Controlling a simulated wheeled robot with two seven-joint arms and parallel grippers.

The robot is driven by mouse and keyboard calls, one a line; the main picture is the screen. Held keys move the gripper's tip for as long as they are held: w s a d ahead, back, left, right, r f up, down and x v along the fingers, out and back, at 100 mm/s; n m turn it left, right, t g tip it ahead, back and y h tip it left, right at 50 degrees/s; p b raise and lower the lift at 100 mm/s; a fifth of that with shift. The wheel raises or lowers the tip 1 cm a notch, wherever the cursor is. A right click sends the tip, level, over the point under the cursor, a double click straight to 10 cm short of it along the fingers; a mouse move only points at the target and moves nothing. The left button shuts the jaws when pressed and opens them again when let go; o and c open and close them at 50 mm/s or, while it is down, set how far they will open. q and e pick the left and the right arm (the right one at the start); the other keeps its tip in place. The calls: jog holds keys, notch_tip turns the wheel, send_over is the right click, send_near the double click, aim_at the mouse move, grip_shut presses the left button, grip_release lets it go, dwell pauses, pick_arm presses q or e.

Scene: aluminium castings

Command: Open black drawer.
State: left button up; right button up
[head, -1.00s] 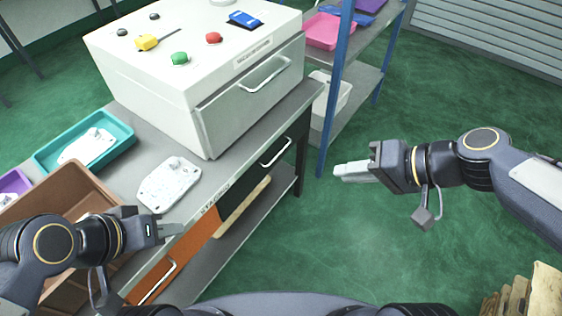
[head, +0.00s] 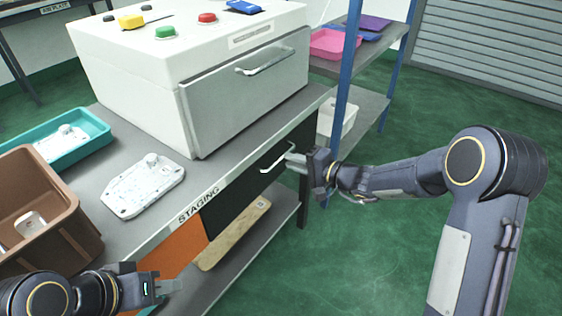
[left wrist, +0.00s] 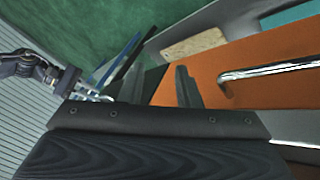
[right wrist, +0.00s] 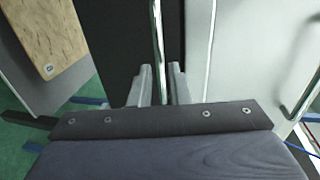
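The black drawer (head: 243,196) is under the grey workbench top and looks shut. Its pale bar handle (head: 278,158) also shows in the right wrist view (right wrist: 158,35) as an upright bar in front of the dark drawer face (right wrist: 118,35). My right gripper (head: 292,160) is at this handle. Its fingers (right wrist: 161,80) are open, with the bar lined up between them; I cannot tell whether they touch it. My left gripper (head: 172,287) is open and empty near the orange drawer (head: 175,255), whose handle (left wrist: 268,70) shows in the left wrist view.
A white machine (head: 250,95) stands on the bench, with a white casting (head: 142,186), a teal tray (head: 95,128) and a brown bin (head: 75,235) beside it. A blue-posted shelf (head: 347,80) stands behind the right gripper. Green floor is free at the right.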

aim_at(281, 157)
jog(key=shift+x, duration=2.35)
jog(key=shift+c, duration=0.4)
grip_shut()
